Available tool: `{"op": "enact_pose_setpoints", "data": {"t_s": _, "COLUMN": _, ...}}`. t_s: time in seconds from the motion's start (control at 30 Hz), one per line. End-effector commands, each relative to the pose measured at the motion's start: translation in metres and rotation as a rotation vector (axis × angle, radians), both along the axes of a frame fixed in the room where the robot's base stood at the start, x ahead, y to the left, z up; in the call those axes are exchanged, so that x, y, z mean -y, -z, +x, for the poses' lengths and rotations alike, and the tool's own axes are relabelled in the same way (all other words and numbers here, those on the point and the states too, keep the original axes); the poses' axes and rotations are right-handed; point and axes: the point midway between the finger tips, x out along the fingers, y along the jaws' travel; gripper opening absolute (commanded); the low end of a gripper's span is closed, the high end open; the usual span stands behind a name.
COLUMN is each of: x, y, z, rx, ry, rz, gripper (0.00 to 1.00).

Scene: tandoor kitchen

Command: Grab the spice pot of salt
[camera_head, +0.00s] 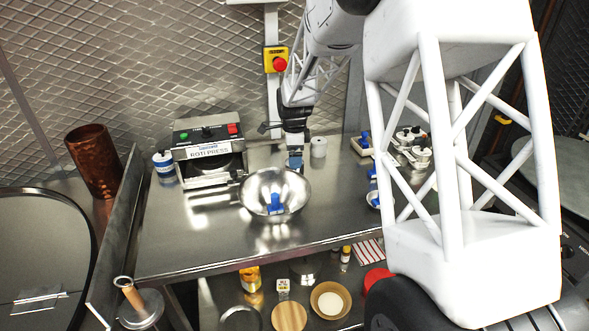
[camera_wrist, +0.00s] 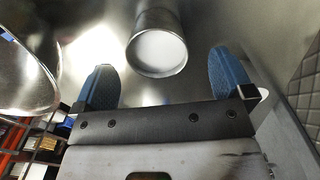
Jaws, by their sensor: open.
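The spice pot is a small metal cylinder (camera_head: 319,147) standing on the steel counter, just right of my gripper in the head view. In the wrist view the pot (camera_wrist: 160,50) shows a round face of white salt. My gripper (camera_head: 295,161) is low over the counter, behind the steel bowl. Its two blue fingers (camera_wrist: 163,62) are spread wide with nothing held. In the wrist view the pot's near end appears in the gap between the fingertips, clear of both. I cannot tell its depth relative to them.
A shiny steel bowl (camera_head: 256,196) with a blue-handled item (camera_head: 275,204) stands close in front of my gripper. The roti press (camera_head: 209,158) is to the left. Spice holders (camera_head: 411,146) and blue-handled items stand to the right. The counter (camera_head: 190,237) front left is clear.

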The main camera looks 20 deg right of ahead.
Motion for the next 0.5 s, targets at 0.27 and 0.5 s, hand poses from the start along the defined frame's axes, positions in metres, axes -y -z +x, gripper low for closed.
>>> {"op": "enact_pose_setpoints", "data": {"t_s": 0.27, "x": 0.0, "y": 0.022, "z": -0.003, "rx": -0.002, "ry": 0.0, "rz": 0.0, "gripper": 0.99}}
{"op": "enact_pose_setpoints", "data": {"t_s": 0.5, "x": 0.0, "y": 0.047, "z": -0.004, "rx": -0.002, "ry": 0.0, "rz": 0.0, "gripper": 0.99}}
